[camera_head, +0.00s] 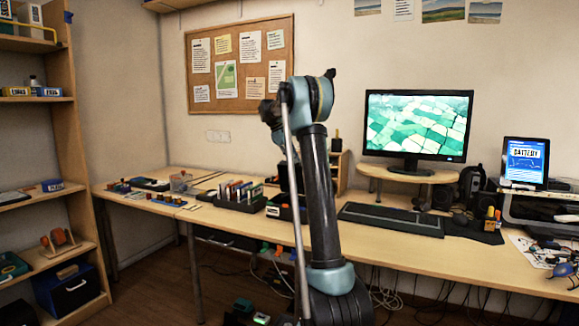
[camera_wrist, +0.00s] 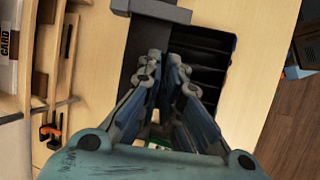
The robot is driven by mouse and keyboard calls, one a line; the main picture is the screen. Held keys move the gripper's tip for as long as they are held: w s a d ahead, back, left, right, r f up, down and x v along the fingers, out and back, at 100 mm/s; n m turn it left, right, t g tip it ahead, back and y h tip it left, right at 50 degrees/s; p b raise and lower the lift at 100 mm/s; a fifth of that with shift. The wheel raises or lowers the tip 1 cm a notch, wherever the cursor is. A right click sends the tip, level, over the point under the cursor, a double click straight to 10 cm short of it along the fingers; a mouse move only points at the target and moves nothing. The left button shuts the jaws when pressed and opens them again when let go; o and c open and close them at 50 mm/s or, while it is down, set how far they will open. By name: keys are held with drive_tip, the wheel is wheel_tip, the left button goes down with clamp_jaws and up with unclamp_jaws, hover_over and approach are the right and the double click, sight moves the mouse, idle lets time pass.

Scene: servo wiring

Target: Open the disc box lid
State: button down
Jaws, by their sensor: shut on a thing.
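The disc box (camera_wrist: 212,72) looks like a dark box with slotted compartments in the wrist view, with its inside partly showing. My gripper (camera_wrist: 168,58) is over its left side, with the fingertips close together. The fingers are shut on what seems to be the edge of the disc box lid (camera_wrist: 140,45), a dark grey panel beside the slots. The fingers hide the spot where they touch. In the head view my arm hides the gripper and most of the box; a dark part of that area shows beside the arm.
A rack of upright items (camera_head: 238,195) stands on the desk left of my arm. The keyboard (camera_head: 390,218) and monitor (camera_head: 417,124) are to the right. Small items lie farther left on the desk (camera_head: 210,215). The wooden shelf (camera_head: 75,150) stands at the far left.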

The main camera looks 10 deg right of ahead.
drive_tip(key=shift+w+d+r, duration=0.15)
drive_tip(key=shift+w+d, duration=0.25)
drive_tip(key=shift+w, duration=0.2)
drive_tip(key=shift+w+d+r, duration=0.1)
drive_tip(key=shift+w+d, duration=0.3)
drive_tip(key=shift+w, duration=0.2)
drive_tip(key=c, duration=1.8)
unclamp_jaws()
drive_tip(key=v, duration=1.2)
drive_tip(key=shift+w, duration=0.15)
